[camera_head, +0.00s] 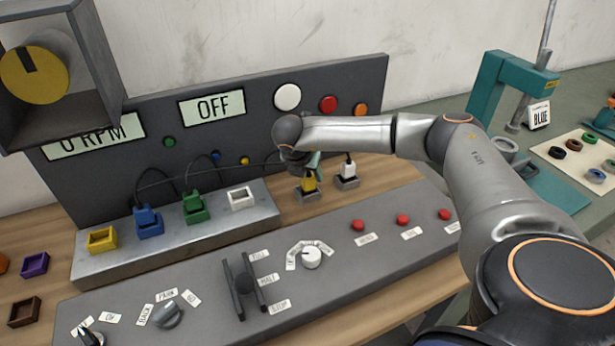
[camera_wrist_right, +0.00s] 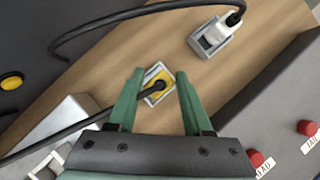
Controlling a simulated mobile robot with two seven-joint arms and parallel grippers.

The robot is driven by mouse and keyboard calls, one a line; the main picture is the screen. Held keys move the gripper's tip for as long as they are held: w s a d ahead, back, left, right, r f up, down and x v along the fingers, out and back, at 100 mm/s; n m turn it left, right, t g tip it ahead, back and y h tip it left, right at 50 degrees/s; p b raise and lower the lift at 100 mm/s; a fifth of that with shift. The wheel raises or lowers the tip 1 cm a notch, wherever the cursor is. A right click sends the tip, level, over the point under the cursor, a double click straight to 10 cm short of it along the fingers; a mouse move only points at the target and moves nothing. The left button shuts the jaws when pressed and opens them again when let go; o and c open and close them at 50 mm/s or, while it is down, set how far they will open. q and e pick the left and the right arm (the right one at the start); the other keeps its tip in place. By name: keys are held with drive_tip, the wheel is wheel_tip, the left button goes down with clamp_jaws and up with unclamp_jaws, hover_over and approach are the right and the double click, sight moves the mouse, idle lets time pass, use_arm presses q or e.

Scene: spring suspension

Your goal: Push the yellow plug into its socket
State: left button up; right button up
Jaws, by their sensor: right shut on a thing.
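The yellow plug (camera_head: 309,184) sits at a small grey holder (camera_head: 307,196) on the wooden table, right of the socket block, with a black cable rising from it. My right gripper (camera_head: 313,164) reaches down over it with green fingers, shut on the plug; its hand hides the plug's top in the head view. In the wrist view the yellow plug (camera_wrist_right: 158,80) lies between the fingertips (camera_wrist_right: 160,84), with its cable crossing in front. The yellow socket (camera_head: 102,239) at the left end of the grey block (camera_head: 180,248) is empty. My left gripper is not in view.
A blue plug (camera_head: 148,219) and a green plug (camera_head: 194,205) stand in the block's middle sockets; the white socket (camera_head: 241,199) is empty. A white plug (camera_head: 348,168) stands close right of my gripper. A control panel (camera_head: 340,254) with levers and knobs lies in front.

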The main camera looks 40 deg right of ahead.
clamp_jaws()
drive_tip(key=shift+r, duration=0.15)
drive_tip(key=shift+r, duration=0.25)
wheel_tip(320, 180, up, 2)
drive_tip(key=shift+r+b, duration=0.1)
drive_tip(key=shift+b, duration=0.5)
drive_tip(key=s+a+r+b, duration=0.1)
drive_tip(key=s+a+r, duration=0.6)
drive_tip(key=a+r, duration=0.3)
drive_tip(key=shift+s+a, duration=0.35)
drive_tip(key=shift+a, duration=0.55)
drive_tip(key=shift+s, duration=0.1)
